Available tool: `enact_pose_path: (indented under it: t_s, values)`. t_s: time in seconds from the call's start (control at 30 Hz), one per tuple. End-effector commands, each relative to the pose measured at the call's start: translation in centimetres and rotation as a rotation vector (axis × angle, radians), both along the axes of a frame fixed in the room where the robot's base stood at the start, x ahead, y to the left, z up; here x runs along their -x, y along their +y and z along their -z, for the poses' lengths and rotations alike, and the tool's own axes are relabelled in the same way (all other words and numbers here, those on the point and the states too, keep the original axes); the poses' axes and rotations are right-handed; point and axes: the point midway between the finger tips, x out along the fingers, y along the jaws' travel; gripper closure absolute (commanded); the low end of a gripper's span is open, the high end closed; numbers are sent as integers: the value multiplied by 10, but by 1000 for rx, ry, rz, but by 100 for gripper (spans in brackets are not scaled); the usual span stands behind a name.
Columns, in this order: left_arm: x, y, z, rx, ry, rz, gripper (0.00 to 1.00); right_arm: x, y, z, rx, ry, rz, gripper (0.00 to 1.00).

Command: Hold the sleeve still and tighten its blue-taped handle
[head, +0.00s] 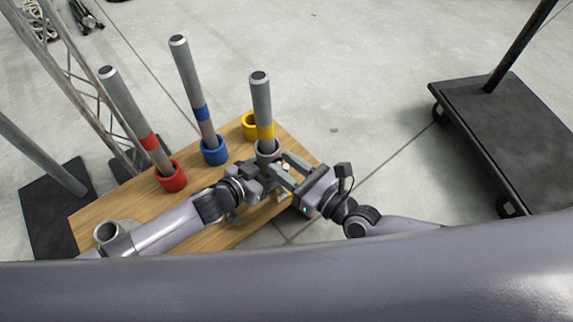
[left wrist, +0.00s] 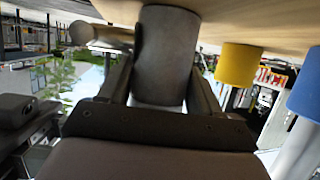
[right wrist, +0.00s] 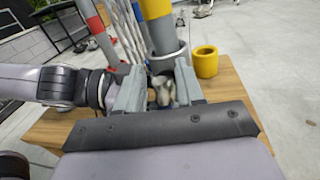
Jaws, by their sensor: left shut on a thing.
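The grey sleeve (head: 267,148) stands near the right end of the wooden table, with the yellow-taped grey tube (head: 261,100) upright in it. My left gripper (left wrist: 158,90) is shut on the sleeve from the left side. My right gripper (head: 288,177) is open beside the sleeve, its fingers either side of a small pale fitting (right wrist: 163,95); contact is unclear. The blue tape visible is on another grey tube (head: 190,80), standing in a blue ring (head: 214,151).
On the wooden table (head: 90,219), a red-taped tube (head: 125,105) stands in a red ring (head: 170,177). A yellow ring (head: 249,121) sits behind the held sleeve. Another grey sleeve (head: 107,232) stands front left. A black cart (head: 510,130) is right; metal truss stands left.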

Motion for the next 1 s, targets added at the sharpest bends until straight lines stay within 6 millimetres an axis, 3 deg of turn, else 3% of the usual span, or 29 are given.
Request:
enact_pose_path:
  t_s: [0.17, 0.27, 0.3, 0.67, 1.0]
  values:
    - [-1, 1, 0, -1, -1, -2, 92, 0, 0, 0, 0, 0, 0, 66]
    - [-1, 1, 0, -1, -1, -2, 92, 0, 0, 0, 0, 0, 0, 98]
    - [-1, 1, 0, -1, -1, -2, 92, 0, 0, 0, 0, 0, 0, 100]
    - [-1, 1, 0, -1, -1, -2, 92, -1, -1, 0, -40, 24, 1, 100]
    - [-1, 1, 0, 0, 0, -2, 92, -4, -6, 2, -233, 145, 2, 100]
